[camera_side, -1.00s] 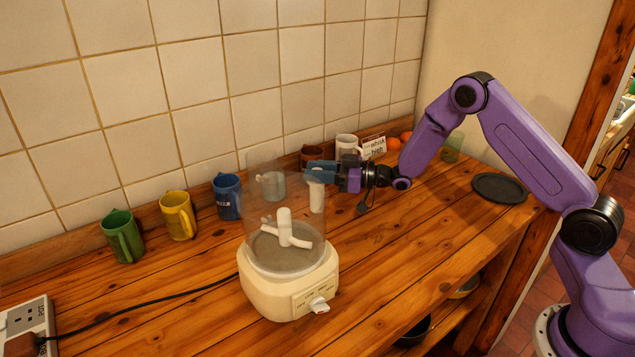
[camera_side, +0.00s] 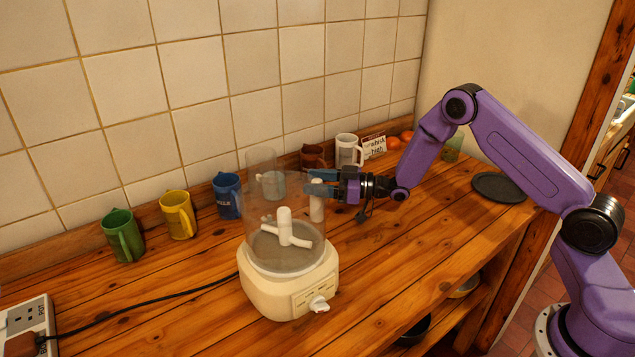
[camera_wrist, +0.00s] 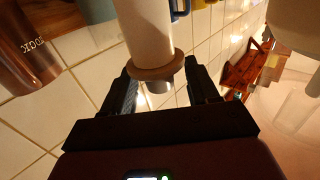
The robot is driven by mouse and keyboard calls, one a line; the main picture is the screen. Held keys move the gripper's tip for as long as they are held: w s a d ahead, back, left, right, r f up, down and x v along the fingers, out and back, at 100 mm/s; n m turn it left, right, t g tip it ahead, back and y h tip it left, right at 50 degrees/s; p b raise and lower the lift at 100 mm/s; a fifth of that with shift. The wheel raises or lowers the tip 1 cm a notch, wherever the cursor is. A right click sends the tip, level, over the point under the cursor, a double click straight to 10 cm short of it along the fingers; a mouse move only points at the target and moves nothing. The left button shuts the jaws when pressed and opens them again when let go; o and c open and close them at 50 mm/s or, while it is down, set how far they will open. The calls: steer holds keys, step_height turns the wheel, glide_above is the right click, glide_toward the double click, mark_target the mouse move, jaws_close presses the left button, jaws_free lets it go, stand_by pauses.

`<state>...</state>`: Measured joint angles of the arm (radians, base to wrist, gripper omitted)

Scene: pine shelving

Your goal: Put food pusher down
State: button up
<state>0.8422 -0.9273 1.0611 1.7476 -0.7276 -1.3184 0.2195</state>
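The food pusher (camera_side: 316,208) is a white cylinder standing upright behind and to the right of the food processor (camera_side: 290,283). Its lower end appears to be at the wooden counter, though exact contact is hard to tell. The processor's clear bowl partly overlaps the pusher and fingers in the side view.
Green (camera_side: 122,236), yellow (camera_side: 178,214) and blue (camera_side: 227,196) mugs line the tiled wall, with a brown mug (camera_side: 312,157) and a white mug (camera_side: 348,150) behind my gripper. A dark plate (camera_side: 499,187) lies at right. Counter in front is clear.

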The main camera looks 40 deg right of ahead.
steer(key=shift+s+d+r, duration=0.1)
steer(key=shift+d+r, duration=0.05)
steer(key=v, duration=1.2)
steer(key=s+a+r+n+g+h, duration=0.1)
steer(key=s+a+r+g+h, duration=0.1)
steer(key=s+a+g+h, duration=0.3)
steer(key=s+a+r+n+h, duration=0.1)
steer(key=s+a+r+h, duration=0.1)
steer(key=a, duration=0.6)
steer(key=s+d+r+g+h, duration=0.1)
steer(key=s+d+g, duration=0.1)
steer(key=s, duration=0.7)
steer(key=s+d+r+n+g+h, duration=0.1)
steer(key=s+d+g+h, duration=0.1)
steer(key=s, duration=0.8)
steer(key=s+d+r+g+h, duration=0.1)
steer(key=s+d+g+h, duration=0.1)
steer(key=s, duration=0.7)
steer(key=shift+s+r+n+g, duration=0.3)
steer(key=shift+s+g, duration=0.1)
steer(key=shift+g, duration=0.4)
